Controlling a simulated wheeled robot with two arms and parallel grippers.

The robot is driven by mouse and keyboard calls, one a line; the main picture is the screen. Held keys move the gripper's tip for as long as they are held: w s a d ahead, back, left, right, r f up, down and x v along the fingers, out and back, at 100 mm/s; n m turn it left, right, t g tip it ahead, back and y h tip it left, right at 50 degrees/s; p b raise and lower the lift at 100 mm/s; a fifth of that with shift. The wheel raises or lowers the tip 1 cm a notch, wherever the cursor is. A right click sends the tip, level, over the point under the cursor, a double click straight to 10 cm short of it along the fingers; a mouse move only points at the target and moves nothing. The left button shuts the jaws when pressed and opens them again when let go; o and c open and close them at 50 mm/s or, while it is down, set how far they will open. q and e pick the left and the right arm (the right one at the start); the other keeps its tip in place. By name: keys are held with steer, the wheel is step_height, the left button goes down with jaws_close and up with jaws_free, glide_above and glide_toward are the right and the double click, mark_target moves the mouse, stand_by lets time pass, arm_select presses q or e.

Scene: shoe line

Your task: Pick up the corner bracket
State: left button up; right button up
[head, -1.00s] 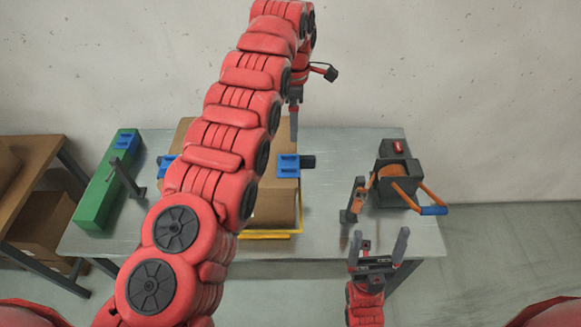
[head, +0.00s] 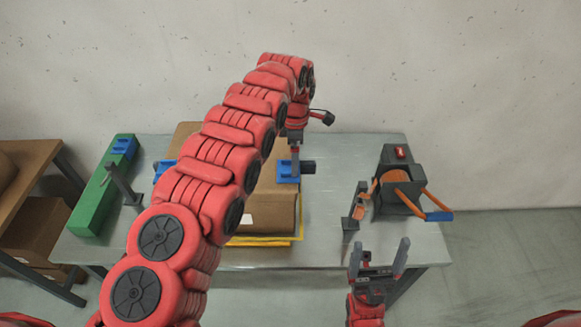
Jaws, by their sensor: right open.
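A blue corner bracket (head: 284,173) sits at the right edge of a cardboard box (head: 272,209) on the grey table. My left arm crosses the view and hides much of the box. My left gripper (head: 295,168) points down, its dark fingers in front of or right at this blue bracket. I cannot tell whether it touches, or how wide its jaws are. Another blue bracket (head: 160,168) shows at the box's left side, partly hidden by the arm. My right gripper (head: 379,246) is open and empty, near the front right edge of the table.
A strapping dispenser with orange band and blue handle (head: 439,216) stands at the table's right. A dark post with an orange part (head: 352,222) is beside it. A green case (head: 104,190) with a blue piece lies at the left. A yellow strap (head: 270,241) shows under the box.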

arm_select(q)
steer(key=shift+f+p, duration=0.55)
steer(key=shift+f, duration=0.95)
steer(key=c, duration=1.4)
steer(key=shift+r, duration=0.15)
